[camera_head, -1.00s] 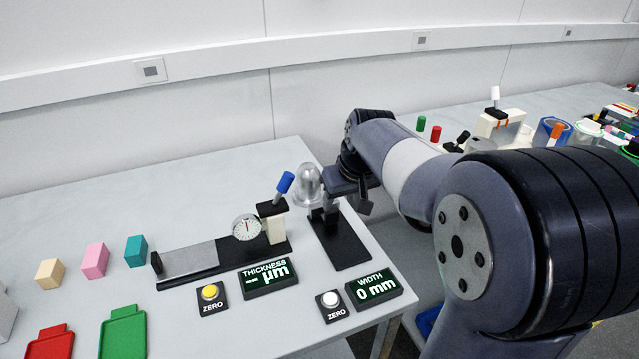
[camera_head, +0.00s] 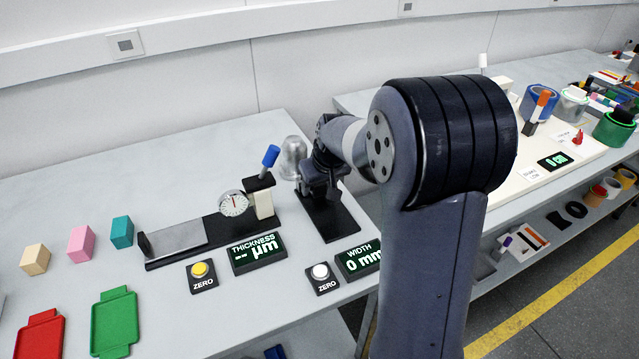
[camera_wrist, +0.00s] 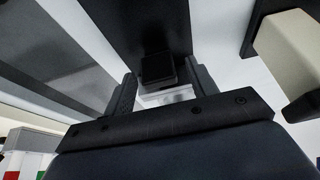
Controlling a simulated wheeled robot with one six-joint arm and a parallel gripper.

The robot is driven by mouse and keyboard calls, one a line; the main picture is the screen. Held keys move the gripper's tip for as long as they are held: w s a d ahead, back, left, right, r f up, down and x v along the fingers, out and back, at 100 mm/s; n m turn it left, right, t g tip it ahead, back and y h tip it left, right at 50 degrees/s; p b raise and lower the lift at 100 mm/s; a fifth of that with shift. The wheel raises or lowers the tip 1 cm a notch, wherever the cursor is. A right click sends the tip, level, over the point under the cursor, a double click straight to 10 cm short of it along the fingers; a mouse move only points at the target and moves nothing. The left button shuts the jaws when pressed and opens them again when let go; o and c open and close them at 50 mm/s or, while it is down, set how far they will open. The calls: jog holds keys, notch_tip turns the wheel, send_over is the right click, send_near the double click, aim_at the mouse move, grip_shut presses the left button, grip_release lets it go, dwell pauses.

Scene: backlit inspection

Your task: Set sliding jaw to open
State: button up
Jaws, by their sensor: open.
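The width gauge's black base (camera_head: 335,222) stands on the near table, behind the WIDTH display (camera_head: 359,261), which reads 0 mm. My gripper (camera_head: 316,188) is over the rear of this base. In the wrist view, my gripper (camera_wrist: 162,78) is open, with one finger on each side of a small dark block (camera_wrist: 157,67), which looks like the sliding jaw. I cannot tell whether the fingers touch it. In the head view the jaw is hidden behind my gripper. A dark strip (camera_wrist: 150,22) shows beyond the block.
A silver dome (camera_head: 292,157) stands just left of my gripper. The thickness gauge (camera_head: 180,238), with a dial and blue-tipped lever (camera_head: 270,156), is further left. Two ZERO buttons (camera_head: 201,270) (camera_head: 321,272) sit in front. Coloured blocks (camera_head: 81,243) and trays (camera_head: 114,320) are at left.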

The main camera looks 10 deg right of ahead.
jog(key=shift+c, duration=0.5)
grip_shut()
